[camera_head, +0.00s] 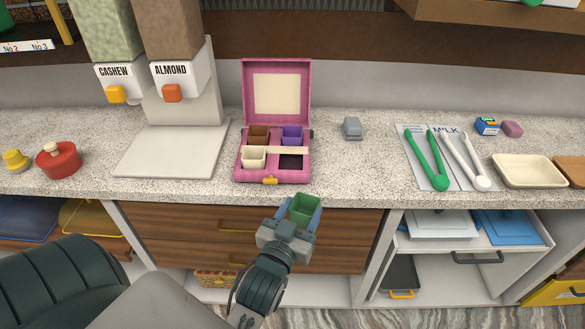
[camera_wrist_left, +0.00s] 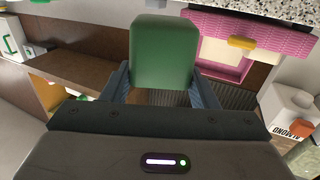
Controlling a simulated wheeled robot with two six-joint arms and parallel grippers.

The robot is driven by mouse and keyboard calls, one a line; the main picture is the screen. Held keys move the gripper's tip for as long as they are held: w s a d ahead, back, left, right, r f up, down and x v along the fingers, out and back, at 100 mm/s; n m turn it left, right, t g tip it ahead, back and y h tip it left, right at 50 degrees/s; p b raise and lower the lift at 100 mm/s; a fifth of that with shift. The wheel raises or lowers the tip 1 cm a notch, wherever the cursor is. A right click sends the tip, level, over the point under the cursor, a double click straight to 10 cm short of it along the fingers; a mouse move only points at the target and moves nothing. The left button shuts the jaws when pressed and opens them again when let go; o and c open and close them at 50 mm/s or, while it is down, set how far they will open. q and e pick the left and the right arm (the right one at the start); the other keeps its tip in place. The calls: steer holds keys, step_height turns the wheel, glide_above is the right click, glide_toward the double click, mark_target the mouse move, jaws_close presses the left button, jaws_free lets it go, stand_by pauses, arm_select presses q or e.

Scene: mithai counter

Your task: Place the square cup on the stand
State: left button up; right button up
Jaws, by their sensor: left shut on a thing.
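My left gripper (camera_head: 303,212) is shut on a green square cup (camera_head: 304,207). It holds the cup in the air in front of the counter's front edge, below the pink box in the head view. In the left wrist view the green cup (camera_wrist_left: 165,55) is between the two fingers. A pale flat stand (camera_head: 165,158) lies on the counter under the cashew and almond dispensers, left of the pink box, with its top bare. The open pink box (camera_head: 239,170) holds brown (camera_head: 258,133), purple (camera_head: 292,134) and cream (camera_head: 254,158) square cups; its front right compartment (camera_head: 291,162) is dark and empty.
The dispensers (camera_head: 183,80) hang over the back of the stand. A grey block (camera_head: 352,128), green tongs (camera_head: 427,160), white tongs (camera_head: 465,160) and a cream tray (camera_head: 528,172) are to the right. Wooden drawers (camera_head: 195,222) are below.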

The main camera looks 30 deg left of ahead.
arm_select(q)
steer(key=s+a+r+n+g+y, duration=0.2)
steer(key=s+a+r+n+y, duration=0.1)
steer(key=a+r+n+y, duration=0.1)
steer(key=a+r+y, duration=0.1)
steer(key=a+y, duration=0.1)
steer(key=a, duration=0.1)
steer(key=shift+r+g, duration=0.2)
steer(key=shift+g, duration=0.1)
steer(key=shift+a, duration=0.1)
